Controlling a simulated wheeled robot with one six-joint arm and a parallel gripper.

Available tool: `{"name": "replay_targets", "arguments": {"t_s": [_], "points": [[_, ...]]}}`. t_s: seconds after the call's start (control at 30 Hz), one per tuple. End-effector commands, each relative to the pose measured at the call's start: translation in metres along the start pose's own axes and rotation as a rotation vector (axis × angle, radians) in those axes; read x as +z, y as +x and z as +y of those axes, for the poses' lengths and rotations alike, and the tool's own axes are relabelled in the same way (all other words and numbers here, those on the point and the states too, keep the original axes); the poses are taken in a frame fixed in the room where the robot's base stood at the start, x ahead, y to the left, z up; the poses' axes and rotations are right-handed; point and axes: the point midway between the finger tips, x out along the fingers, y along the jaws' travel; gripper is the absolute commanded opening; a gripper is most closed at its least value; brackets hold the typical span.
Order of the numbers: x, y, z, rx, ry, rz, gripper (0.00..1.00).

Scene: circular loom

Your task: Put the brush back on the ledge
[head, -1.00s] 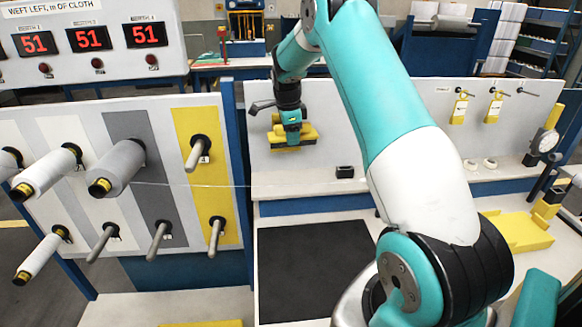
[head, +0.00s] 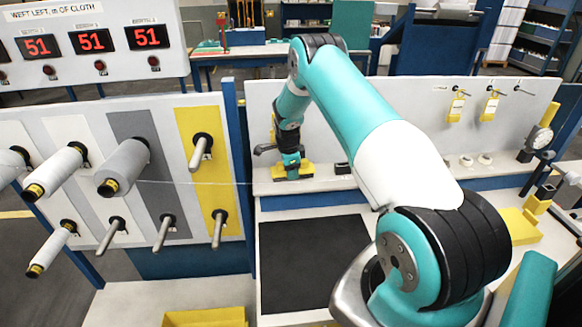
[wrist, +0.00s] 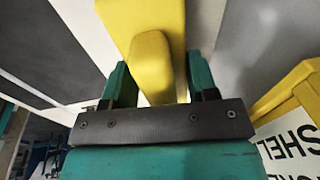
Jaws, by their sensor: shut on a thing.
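The yellow brush (head: 306,168) is at the ledge (head: 330,183) along the base of the grey back panel. My gripper (head: 291,172) is above it, pointing down. In the wrist view the brush's yellow handle (wrist: 150,62) stands between the two green fingers of my gripper (wrist: 155,85), which are shut on it. The brush's wide yellow body (wrist: 115,14) shows beyond the handle. The brush appears at the height of the ledge; I cannot tell whether its underside touches it.
A small black block (head: 343,168) is on the ledge just right of the brush. White rings (head: 466,160) lie further right. Yellow tags (head: 456,108) hang on the panel. A spool rack (head: 130,160) stands left. A dark mat (head: 312,262) lies in front.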

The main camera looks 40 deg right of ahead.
Motion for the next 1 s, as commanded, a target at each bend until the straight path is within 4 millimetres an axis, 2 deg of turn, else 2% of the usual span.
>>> {"name": "replay_targets", "arguments": {"t_s": [0.13,0.17,0.27,0.7,0.87,0.97,1.0], "points": [[0.000,0.002,0.000,0.000,0.000,0.000,0.27],[0.000,0.003,0.001,0.000,0.000,0.000,0.55],[0.000,0.002,0.000,0.001,0.000,0.000,0.78],[0.001,-0.002,-0.001,-0.003,0.000,0.000,0.79],[0.001,-0.024,-0.001,-0.006,0.000,0.000,0.79],[0.000,-0.044,-0.003,-0.008,0.000,-0.001,0.79],[0.000,-0.057,-0.004,-0.009,-0.001,-0.001,0.79]]}}
